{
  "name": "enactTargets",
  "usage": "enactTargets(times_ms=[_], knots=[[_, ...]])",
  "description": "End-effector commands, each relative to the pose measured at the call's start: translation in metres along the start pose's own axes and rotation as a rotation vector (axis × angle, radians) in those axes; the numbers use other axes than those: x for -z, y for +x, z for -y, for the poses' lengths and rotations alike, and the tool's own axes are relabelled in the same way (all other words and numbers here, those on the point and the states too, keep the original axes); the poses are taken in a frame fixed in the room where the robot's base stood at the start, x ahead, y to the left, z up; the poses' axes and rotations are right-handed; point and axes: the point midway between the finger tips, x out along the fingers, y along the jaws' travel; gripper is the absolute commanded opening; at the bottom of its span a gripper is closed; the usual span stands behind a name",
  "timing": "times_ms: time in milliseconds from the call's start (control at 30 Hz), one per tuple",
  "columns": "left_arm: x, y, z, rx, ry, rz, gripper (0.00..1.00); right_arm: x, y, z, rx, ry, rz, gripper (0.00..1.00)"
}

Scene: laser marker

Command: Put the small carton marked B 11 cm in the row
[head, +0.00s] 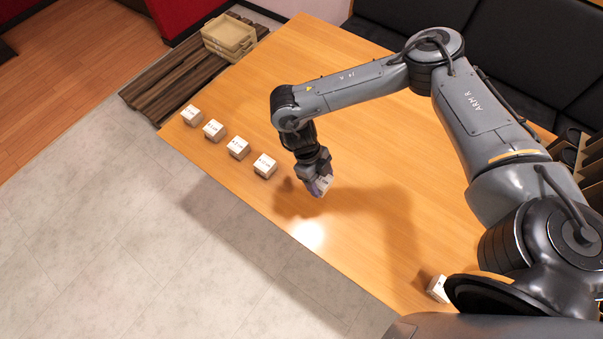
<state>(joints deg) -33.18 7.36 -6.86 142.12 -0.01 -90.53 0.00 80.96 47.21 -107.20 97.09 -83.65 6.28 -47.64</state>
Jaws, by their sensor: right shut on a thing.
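In the head view, my right gripper (317,180) is shut on a small white carton (322,186) and holds it over the wooden table. The held carton is mostly hidden by the fingers, and I cannot read its marking. A row of several small white cartons runs along the table's left edge, from the far one (191,115) past (213,130) and a third carton (238,148) to the nearest carton (265,165). The held carton is to the right of that nearest one, apart from it. Their printed marks are too small to read. My left gripper is not in view.
Another white carton (438,288) stands at the lower right of the table (350,250), partly hidden by my arm. Beige trays (229,36) sit on a slatted wooden bench (165,85) at the far left. Dark seats (520,45) line the back. The front middle of the table is clear.

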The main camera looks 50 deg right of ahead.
Motion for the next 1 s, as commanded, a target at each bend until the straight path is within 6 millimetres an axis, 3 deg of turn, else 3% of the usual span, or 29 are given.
enactTargets(times_ms=[33, 200, 400, 667, 1000], knots=[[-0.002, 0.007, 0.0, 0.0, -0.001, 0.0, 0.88, -0.015, 0.006, -0.004, 0.001, 0.001, 0.001, 0.31], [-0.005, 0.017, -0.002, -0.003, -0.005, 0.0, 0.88, -0.053, 0.012, -0.014, 0.001, 0.0, 0.001, 0.31], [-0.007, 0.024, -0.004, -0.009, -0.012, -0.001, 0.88, -0.081, 0.015, -0.02, 0.001, 0.0, 0.0, 0.31], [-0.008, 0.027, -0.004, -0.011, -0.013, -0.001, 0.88, -0.091, 0.018, -0.022, 0.0, 0.0, -0.001, 0.31], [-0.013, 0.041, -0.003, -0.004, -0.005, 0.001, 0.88, -0.105, 0.052, -0.022, -0.001, 0.0, -0.001, 0.31]])
